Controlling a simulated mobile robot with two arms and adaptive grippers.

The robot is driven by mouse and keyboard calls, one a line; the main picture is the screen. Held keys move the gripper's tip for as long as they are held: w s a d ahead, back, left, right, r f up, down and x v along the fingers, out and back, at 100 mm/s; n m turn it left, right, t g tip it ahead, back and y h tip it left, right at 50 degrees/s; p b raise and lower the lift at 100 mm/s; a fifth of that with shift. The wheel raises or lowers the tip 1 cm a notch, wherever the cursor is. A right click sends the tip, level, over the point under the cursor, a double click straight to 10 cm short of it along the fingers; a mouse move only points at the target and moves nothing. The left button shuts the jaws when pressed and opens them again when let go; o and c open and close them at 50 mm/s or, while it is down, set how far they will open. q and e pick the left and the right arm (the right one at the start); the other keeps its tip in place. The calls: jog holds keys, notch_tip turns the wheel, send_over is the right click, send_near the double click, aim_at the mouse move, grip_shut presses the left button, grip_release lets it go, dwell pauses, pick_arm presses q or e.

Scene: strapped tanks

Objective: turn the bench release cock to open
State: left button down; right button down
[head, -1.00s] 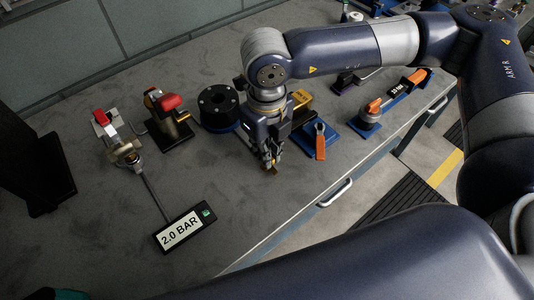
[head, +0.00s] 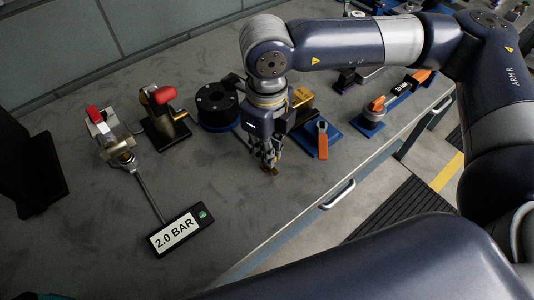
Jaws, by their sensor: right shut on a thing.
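Two bench fittings with red handles stand at the left, and I cannot tell for certain which one is the release cock. One is a metal valve (head: 118,148) with a red and silver lever, joined by a thin line to a display (head: 180,232) reading 2.0 BAR. The other is a brass fitting (head: 168,122) with a red handle on a black base. My right gripper (head: 269,166) points down over the bench, right of both fittings and apart from them. It is shut on a small brownish thing (head: 273,171), mostly hidden by the fingers. My left gripper is out of view.
A black flanged cylinder (head: 216,105) stands left of my right gripper. The grey bench (head: 120,245) is clear around the display.

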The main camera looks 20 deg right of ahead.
jog(key=shift+f+n+b, duration=0.2)
jog(key=shift+n+b, duration=0.55)
jog(key=shift+n, duration=0.05)
jog(key=shift+r+n, duration=0.15)
jog(key=shift+n, duration=0.25)
jog(key=shift+n+b, duration=0.6)
jog(key=shift+b, duration=0.35)
jog(key=shift+n, duration=0.3)
jog(key=shift+d+n+b, duration=0.3)
jog(key=shift+n+b, duration=0.1)
jog(key=shift+b, duration=0.2)
jog(key=c, duration=1.6)
grip_release()
jog(key=shift+s+d, duration=0.1)
jog(key=shift+s, duration=0.05)
